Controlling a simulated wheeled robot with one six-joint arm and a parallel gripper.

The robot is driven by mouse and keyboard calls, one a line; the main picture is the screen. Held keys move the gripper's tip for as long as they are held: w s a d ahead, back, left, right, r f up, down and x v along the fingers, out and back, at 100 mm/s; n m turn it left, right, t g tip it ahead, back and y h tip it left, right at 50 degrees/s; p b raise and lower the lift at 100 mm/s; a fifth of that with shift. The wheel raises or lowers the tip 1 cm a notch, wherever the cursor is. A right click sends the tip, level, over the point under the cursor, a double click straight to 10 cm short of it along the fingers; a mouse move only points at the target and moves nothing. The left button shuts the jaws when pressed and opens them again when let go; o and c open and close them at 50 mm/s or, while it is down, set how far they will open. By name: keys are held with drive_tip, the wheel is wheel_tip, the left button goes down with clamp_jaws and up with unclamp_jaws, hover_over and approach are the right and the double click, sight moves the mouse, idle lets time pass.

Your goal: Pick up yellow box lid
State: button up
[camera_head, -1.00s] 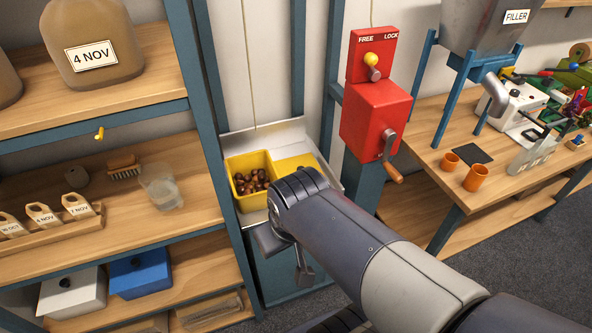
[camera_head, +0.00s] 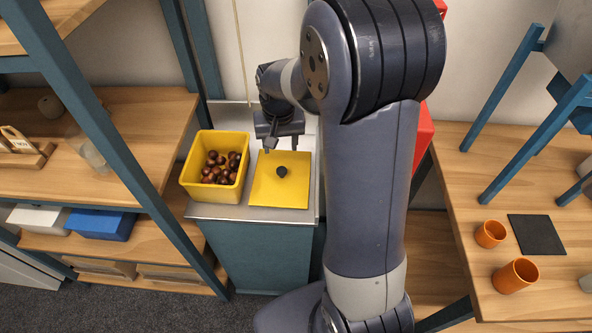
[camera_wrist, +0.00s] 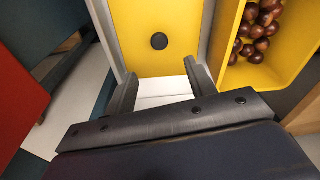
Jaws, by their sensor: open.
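The yellow box lid (camera_head: 272,193) lies flat on the metal top of a stand, with a dark round knob (camera_head: 282,171) near its middle. In the wrist view the lid (camera_wrist: 182,50) lies beyond my gripper, and its knob (camera_wrist: 159,41) shows ahead of the gap between the fingers. My gripper (camera_head: 270,142) is above the lid's back edge, apart from the knob. In the wrist view my gripper (camera_wrist: 160,80) is open and empty. The open yellow box (camera_head: 212,198) stands left of the lid and holds several brown chestnuts (camera_head: 220,166).
A shelf unit (camera_head: 110,130) with a blue-grey post stands on the left. On the right, a wooden table (camera_head: 470,190) holds orange cups (camera_head: 516,275) and a dark mat (camera_head: 537,235). My arm hides part of the red box (camera_head: 424,135) on the wall.

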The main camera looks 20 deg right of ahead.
hover_over(281, 170)
drive_tip(key=f, duration=0.5)
drive_tip(key=shift+s+f, duration=0.2)
drive_tip(key=shift+w+d+f+p, duration=0.1)
drive_tip(key=shift+f+p, duration=0.2)
drive_tip(key=shift+f, duration=1.1)
drive_tip(key=shift+w+f+p, duration=0.1)
drive_tip(key=shift+f+p, duration=0.2)
drive_tip(key=shift+f, duration=1.05)
clamp_jaws()
